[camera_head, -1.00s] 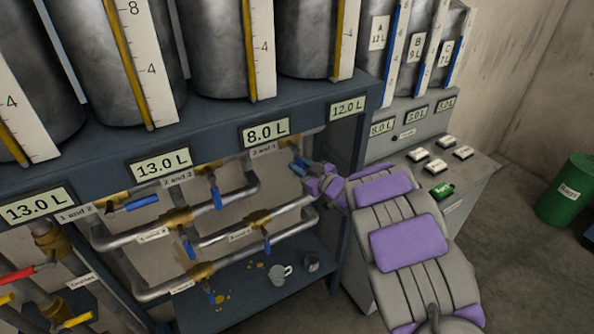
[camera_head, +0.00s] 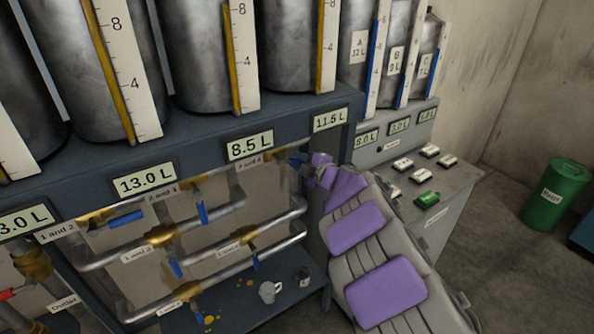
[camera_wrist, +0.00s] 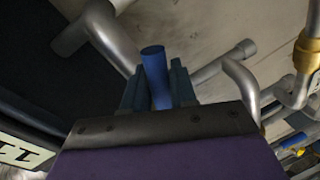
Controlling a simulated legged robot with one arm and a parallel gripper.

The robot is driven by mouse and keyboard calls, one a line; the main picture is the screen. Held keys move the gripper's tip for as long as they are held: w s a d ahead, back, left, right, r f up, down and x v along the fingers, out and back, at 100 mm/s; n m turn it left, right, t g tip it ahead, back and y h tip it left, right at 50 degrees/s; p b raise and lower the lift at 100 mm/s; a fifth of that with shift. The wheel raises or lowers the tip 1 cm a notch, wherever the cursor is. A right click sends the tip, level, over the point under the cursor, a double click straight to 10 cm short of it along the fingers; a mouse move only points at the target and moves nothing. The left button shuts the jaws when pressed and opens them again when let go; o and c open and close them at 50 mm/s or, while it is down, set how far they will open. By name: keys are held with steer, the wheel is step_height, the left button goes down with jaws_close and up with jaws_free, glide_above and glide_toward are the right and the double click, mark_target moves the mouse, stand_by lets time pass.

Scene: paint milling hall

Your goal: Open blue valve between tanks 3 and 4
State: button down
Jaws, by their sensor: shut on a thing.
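My gripper (camera_head: 297,162) is at the right end of the pipe rack, just below the 11.5 L display (camera_head: 330,120). In the wrist view, its two dark fingers (camera_wrist: 157,88) are shut on a blue valve handle (camera_wrist: 154,68), whose end sticks out between them. The valve body is hidden behind the gripper and arm. A small label (camera_head: 250,161), apparently "3 and 4", is left of the gripper. The third tank (camera_head: 195,60) stands above the 8.5 L display (camera_head: 249,146). The fourth tank (camera_head: 287,45) stands above the 11.5 L display.
Other blue valve handles (camera_head: 202,213) and grey pipes (camera_head: 275,228) fill the rack to the left. A mug (camera_head: 268,291) and a dark jar (camera_head: 302,275) stand on the lower shelf. A button console (camera_head: 455,190) is at right, with a green barrel (camera_head: 553,195) beyond.

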steer(key=shift+w+d+r+n+t+h+b, duration=0.15)
steer(key=shift+r+n+h+b, duration=0.1)
steer(key=shift+r+n+b, duration=0.45)
steer(key=shift+s+r+n+t+h+b, duration=0.2)
steer(key=shift+r+n, duration=0.25)
steer(key=shift+n, duration=0.55)
steer(key=c, duration=1)
jaws_free()
steer(key=shift+c, duration=0.2)
steer(key=shift+r, duration=0.1)
steer(key=p+v, duration=0.3)
steer(key=v, duration=1.4)
